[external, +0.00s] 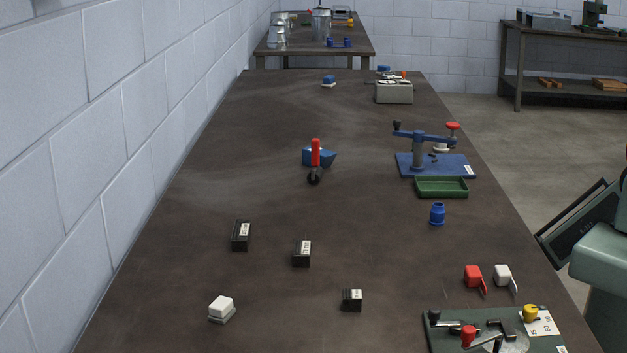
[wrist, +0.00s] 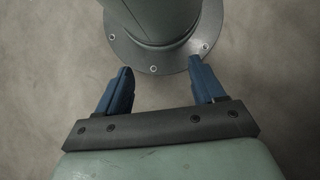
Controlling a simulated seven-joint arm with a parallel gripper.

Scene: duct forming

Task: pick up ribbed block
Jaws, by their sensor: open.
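Three small black blocks with pale labels lie on the brown table in the external view: one at the left (external: 240,236), one in the middle (external: 301,255) and one nearer the front (external: 351,300). A white block (external: 221,309) with a stepped shape sits at the front left. Ribs are too small to make out, so I cannot tell which block is the ribbed one. My gripper (wrist: 160,69) shows in the wrist view with its two blue fingers wide apart and nothing between them. It is over bare floor by my own base, away from the blocks.
A blue clamp fixture (external: 437,165), a green tray (external: 441,187) and a blue cup-like part (external: 437,214) stand at the right. A red-handled tool (external: 315,155) is mid-table. A fixture plate (external: 450,335) fills the front right. The left-centre surface is mostly clear beside the wall.

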